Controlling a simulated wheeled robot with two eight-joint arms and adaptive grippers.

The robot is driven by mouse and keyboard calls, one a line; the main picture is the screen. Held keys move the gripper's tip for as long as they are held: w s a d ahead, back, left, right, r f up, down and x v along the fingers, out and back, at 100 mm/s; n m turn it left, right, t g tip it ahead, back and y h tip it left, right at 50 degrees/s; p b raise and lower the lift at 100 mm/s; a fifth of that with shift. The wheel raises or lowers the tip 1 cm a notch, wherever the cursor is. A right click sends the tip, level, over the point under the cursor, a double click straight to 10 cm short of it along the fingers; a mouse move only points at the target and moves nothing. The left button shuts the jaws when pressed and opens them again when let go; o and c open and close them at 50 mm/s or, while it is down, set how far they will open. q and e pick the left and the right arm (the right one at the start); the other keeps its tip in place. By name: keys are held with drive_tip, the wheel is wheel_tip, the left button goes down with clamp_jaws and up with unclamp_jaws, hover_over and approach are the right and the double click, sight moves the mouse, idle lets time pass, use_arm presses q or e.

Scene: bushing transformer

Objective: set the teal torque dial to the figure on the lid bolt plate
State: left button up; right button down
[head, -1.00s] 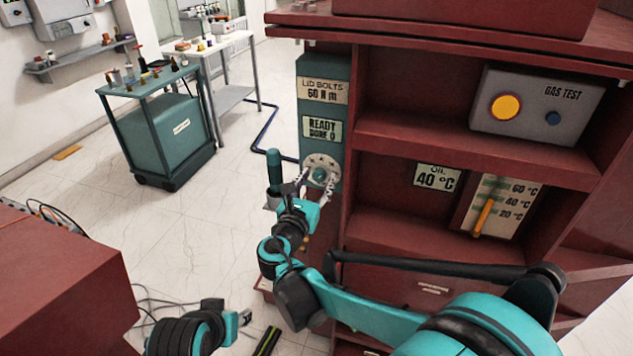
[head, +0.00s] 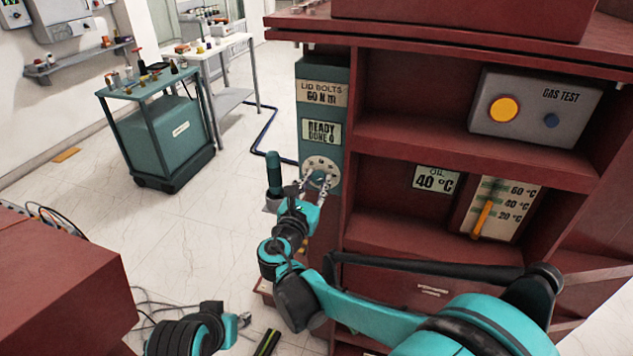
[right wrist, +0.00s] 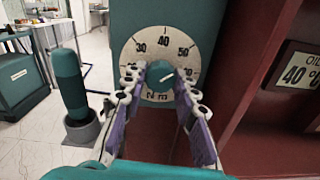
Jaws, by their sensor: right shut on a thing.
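The teal torque dial (right wrist: 162,78) sits on a pale round scale (right wrist: 140,55) marked 30, 40, 50 and N m. Its white pointer slants up and right, roughly towards 50. My right gripper (right wrist: 160,85) is shut on the dial, one finger on each side; in the head view it covers part of the scale (head: 322,163). The lid bolt plate (head: 322,92) is above on the teal panel; it seems to read 60 N m, slightly blurred. A screen (head: 321,131) below it reads READY, DONE 0. My left gripper (head: 242,319) is low in the head view, its fingers unclear.
A teal tool handle stands in a grey holder (right wrist: 83,130) left of the dial. The red cabinet (head: 430,135) rises close on the right, with a gas test box (head: 535,108) and a thermometer (head: 492,208). A teal trolley (head: 160,140) stands farther back on open floor.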

drive_tip(key=m, duration=0.4)
drive_tip(key=shift+m+p, duration=0.35)
drive_tip(key=shift+m, duration=1.55)
drive_tip(key=c, duration=1.2)
unclamp_jaws()
drive_tip(key=v, duration=0.7)
drive_tip(key=shift+s+a, duration=0.1)
drive_tip(key=shift+s, duration=0.1)
